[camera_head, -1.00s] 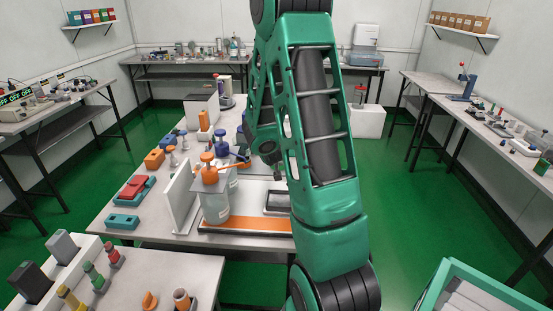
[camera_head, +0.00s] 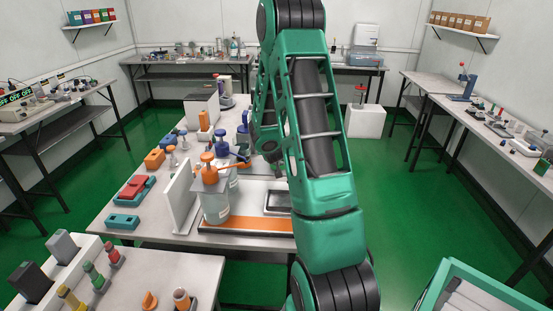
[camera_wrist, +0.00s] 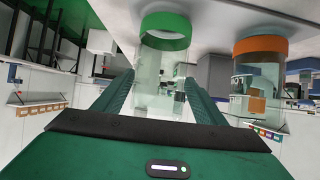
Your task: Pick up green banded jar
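The green banded jar (camera_wrist: 165,33) is a clear, see-through cylinder with a wide green band, near the top middle of the wrist view, which looks upside down. My gripper (camera_wrist: 159,78) is open, with one finger to each side of the jar's clear body in the picture. I cannot tell whether either finger touches it, or how deep it sits between them. In the head view my arm covers the gripper, and I cannot make out the green banded jar there.
A clear jar with an orange band (camera_wrist: 260,45) stands close, right of the green one in the wrist view. In the head view, a bottle with an orange pump (camera_head: 215,200) and a white upright panel (camera_head: 180,200) stand on the middle bench (camera_head: 120,198).

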